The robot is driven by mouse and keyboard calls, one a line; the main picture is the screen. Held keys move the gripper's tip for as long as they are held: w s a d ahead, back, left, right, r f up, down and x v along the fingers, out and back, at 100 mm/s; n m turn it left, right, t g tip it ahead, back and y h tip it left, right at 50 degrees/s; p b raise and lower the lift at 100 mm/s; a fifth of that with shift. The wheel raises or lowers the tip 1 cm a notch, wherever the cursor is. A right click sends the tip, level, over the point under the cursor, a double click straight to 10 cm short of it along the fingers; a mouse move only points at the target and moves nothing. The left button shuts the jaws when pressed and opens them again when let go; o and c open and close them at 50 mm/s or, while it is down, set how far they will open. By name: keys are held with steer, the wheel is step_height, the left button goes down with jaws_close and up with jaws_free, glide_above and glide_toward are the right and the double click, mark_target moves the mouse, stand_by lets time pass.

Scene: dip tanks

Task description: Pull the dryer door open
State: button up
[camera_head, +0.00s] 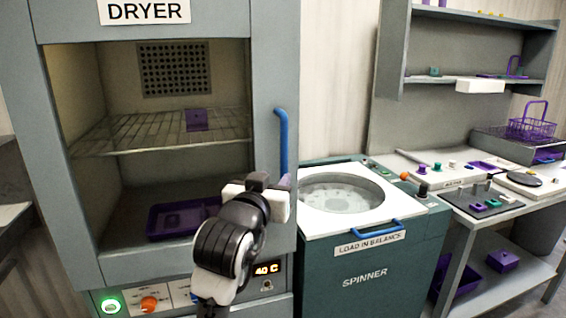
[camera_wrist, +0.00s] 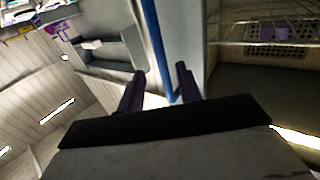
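The dryer (camera_head: 150,22) stands at the left in the head view, a grey cabinet with a wide window or opening in its front. The front looks flush; I cannot tell whether glass fills it. A vertical blue handle (camera_head: 283,142) is on the front's right side, and it shows in the wrist view (camera_wrist: 154,42). My gripper (camera_head: 284,184) is at the handle's lower end, which it partly hides. In the wrist view its two dark fingers (camera_wrist: 161,72) are apart, with the handle showing between them and gaps on both sides.
The spinner (camera_head: 365,275), with a white top and blue lid handle (camera_head: 370,235), stands close to the dryer's right. A workbench (camera_head: 480,205) with small parts is farther right. Inside the dryer are a wire shelf (camera_head: 120,137) and a purple tray (camera_head: 157,222).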

mark_target(283, 167)
steer(key=p+x, duration=0.1)
steer(key=x, duration=0.7)
steer(key=shift+w+d+p, duration=0.1)
steer(key=shift+w+p, duration=0.2)
steer(key=shift+p, duration=0.1)
jaws_close()
